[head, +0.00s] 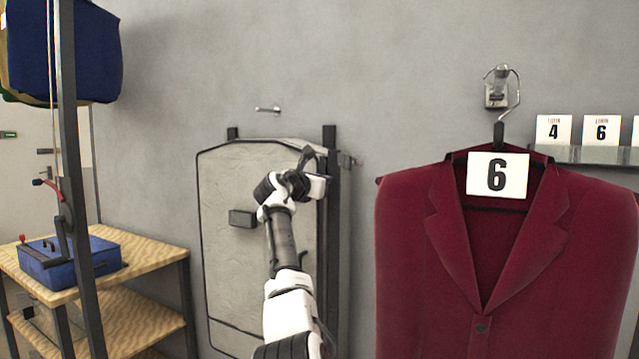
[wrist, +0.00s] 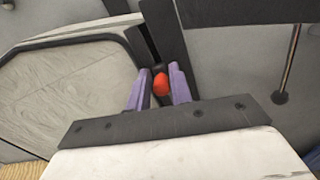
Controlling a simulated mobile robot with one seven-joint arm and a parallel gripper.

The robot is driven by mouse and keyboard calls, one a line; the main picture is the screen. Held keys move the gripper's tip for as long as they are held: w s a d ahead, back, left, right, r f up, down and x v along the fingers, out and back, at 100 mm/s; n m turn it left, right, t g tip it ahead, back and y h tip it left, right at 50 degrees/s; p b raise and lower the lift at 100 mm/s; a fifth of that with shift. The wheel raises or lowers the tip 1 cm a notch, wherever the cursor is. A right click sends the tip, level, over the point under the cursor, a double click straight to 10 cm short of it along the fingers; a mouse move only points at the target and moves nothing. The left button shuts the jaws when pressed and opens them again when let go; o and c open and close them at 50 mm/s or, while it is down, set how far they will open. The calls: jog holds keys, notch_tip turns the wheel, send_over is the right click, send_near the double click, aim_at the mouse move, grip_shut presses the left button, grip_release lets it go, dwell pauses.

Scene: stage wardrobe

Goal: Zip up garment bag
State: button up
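The garment bag (head: 235,180) is a flat pale grey panel with a dark outline, upright against the wall in the head view. Part of it shows at the left of the wrist view (wrist: 70,85). My gripper (head: 309,160) is at the bag's upper right edge. In the wrist view my gripper (wrist: 160,76) has its purple fingers close together on either side of a small red-orange pull (wrist: 161,84), and appears shut on it. The pull is hidden in the head view. My arm covers part of the bag's right side.
Dark upright posts (head: 330,150) stand behind the bag. A wall hook (head: 267,109) is above it. A maroon jacket (head: 420,270) with a number 6 card (head: 497,190) hangs to the right. A wooden shelf unit (head: 105,255) with a blue box (head: 90,264) stands left.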

jog(key=o, duration=0.4)
jog(key=shift+c, duration=0.2)
jog(key=b+v, duration=0.7)
jog(key=v, duration=0.6)
jog(key=shift+s+a, duration=0.25)
jog(key=shift+s, duration=0.05)
